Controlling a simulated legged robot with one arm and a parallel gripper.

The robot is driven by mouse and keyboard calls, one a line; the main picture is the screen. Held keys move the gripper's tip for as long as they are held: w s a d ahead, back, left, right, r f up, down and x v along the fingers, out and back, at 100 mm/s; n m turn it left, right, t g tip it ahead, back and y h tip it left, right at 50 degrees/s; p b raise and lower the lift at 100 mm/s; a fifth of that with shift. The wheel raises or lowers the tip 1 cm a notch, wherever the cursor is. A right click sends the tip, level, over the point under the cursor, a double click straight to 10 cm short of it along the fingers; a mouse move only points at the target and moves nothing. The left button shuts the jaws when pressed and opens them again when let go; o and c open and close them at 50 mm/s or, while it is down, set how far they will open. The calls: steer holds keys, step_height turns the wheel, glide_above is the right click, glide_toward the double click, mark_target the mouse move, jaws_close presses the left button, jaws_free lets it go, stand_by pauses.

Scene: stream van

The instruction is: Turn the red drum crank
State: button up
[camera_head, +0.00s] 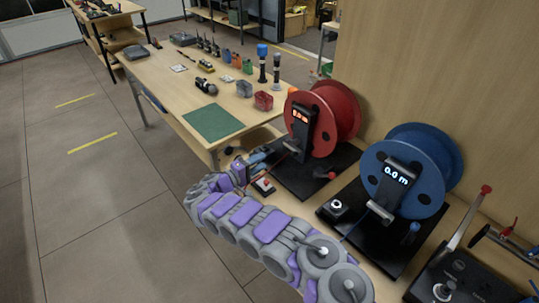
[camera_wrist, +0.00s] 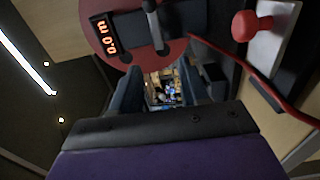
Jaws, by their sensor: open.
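The red drum (camera_head: 342,105) stands upright on a black base, with a display reading 0.0 m on its front. Its crank (camera_head: 330,175), with a red knob, shows low at the drum's right side in the head view; I cannot make it out in the wrist view. My gripper (camera_head: 260,158) is left of the drum's base, apart from the crank. In the wrist view my gripper's two dark fingers (camera_wrist: 158,88) are spread with nothing between them, and part of the red drum (camera_wrist: 110,45) is at the top.
A blue drum (camera_head: 425,160) stands right of the red one. A red button (camera_head: 264,184) on a white box is close to my gripper, and also shows in the wrist view (camera_wrist: 250,25). A red cable (camera_wrist: 240,62) runs from the drum. A wooden table (camera_head: 165,85) with small items is behind.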

steer(key=shift+v, duration=1.2)
